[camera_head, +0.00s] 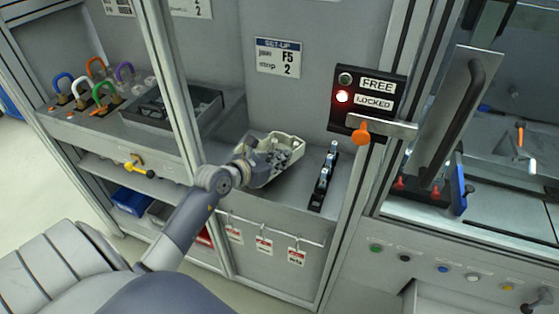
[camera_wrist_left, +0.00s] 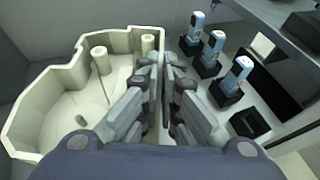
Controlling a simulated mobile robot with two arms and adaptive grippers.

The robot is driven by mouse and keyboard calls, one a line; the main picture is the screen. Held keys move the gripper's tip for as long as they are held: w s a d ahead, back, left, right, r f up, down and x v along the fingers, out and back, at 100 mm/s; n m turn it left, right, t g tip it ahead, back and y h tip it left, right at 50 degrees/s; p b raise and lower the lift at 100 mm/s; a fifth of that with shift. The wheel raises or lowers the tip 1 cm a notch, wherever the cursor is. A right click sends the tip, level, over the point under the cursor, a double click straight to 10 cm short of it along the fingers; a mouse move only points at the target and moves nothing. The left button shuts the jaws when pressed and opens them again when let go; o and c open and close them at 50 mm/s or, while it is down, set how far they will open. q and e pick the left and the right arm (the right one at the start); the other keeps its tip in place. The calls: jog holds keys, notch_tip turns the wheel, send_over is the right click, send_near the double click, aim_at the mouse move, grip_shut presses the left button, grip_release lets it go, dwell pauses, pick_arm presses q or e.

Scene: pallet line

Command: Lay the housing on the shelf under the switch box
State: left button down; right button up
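The housing (camera_head: 292,142) is a cream, open shell with posts inside. It is at the shelf (camera_head: 290,190) in the middle bay, left of the switch box (camera_head: 345,112). My left gripper (camera_head: 268,160) is shut on one wall of it. In the left wrist view the fingers (camera_wrist_left: 163,85) close from both sides on the wall of the housing (camera_wrist_left: 60,95), whose open side faces the camera. I cannot tell whether the housing touches the shelf. The switch box reads FREE and LOCKED, with a red light at LOCKED and an orange-knobbed lever. My right gripper is not in view.
A black rack with blue-and-white pieces (camera_head: 325,178) stands on the shelf right of the housing; several pieces show in the left wrist view (camera_wrist_left: 212,50). A grey bin (camera_head: 175,108) and a frame post (camera_head: 172,80) are to the left. Red tags (camera_head: 264,245) hang below.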

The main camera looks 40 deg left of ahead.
pick_arm(q)
jog(key=shift+w+a+f, duration=0.15)
jog(key=shift+w+a, duration=0.75)
jog(key=shift+w, duration=0.05)
jog(key=shift+f, duration=1.7)
jog(key=c, duration=2.3)
grip_release()
jog(key=shift+f, duration=0.2)
jog(key=o, duration=0.5)
jog(key=shift+r, duration=0.1)
jog(key=shift+s+r, duration=0.1)
jog(key=shift+r, duration=0.1)
jog(key=v, duration=1.2)
jog(key=shift+f+b, duration=0.2)
jog(key=shift+b, duration=0.1)
